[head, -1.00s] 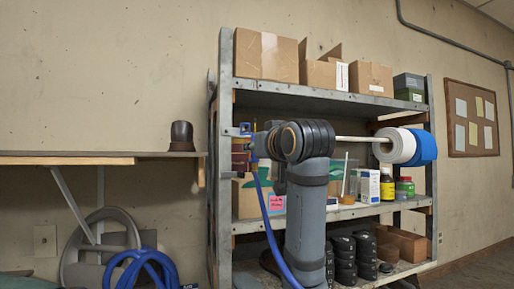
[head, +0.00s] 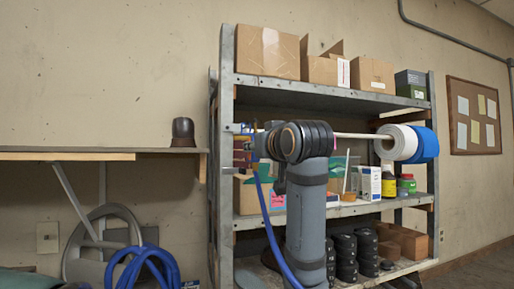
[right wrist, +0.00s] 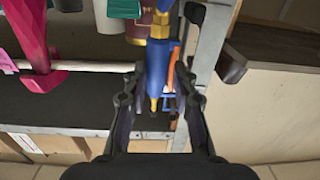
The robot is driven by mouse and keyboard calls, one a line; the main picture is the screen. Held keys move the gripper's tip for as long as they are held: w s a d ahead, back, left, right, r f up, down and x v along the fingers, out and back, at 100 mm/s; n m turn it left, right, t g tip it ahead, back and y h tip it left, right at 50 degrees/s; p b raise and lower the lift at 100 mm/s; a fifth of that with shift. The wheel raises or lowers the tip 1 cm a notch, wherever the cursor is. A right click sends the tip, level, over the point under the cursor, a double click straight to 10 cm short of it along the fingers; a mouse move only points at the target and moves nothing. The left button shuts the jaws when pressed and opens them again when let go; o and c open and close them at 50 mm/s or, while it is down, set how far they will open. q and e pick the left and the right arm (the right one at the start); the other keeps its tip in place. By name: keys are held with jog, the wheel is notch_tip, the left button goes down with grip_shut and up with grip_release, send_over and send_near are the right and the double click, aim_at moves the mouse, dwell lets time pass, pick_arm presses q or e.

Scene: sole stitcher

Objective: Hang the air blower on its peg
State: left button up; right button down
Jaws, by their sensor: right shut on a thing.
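The air blower (right wrist: 172,70) is blue with a brass-coloured tip, and it lies between the fingers of my right gripper (right wrist: 160,85) in the right wrist view. The gripper is shut on it. In the head view my right gripper (head: 262,145) is beside the shelf's left front post, mostly hidden by my own arm. Only small blue parts of the blower show there. The blue hose (head: 268,222) hangs down from it in front of the shelf. I cannot clearly make out the peg; a small grey bracket (head: 232,128) juts from the post near the gripper. My left gripper is out of view.
The metal shelf (head: 228,190) holds cardboard boxes (head: 267,53), bottles and black rolls. A white and blue roll (head: 399,143) sits at its right on a rod. A wooden wall ledge (head: 80,156) with a dark knob-like object (head: 183,132) is left of the post.

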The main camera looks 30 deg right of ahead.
jog(key=shift+r, duration=0.1)
jog(key=c, duration=1)
grip_release()
jog(key=shift+o, duration=0.3)
jog(key=shift+o, duration=1.3)
jog(key=b+v, duration=0.2)
jog(key=v, duration=0.8)
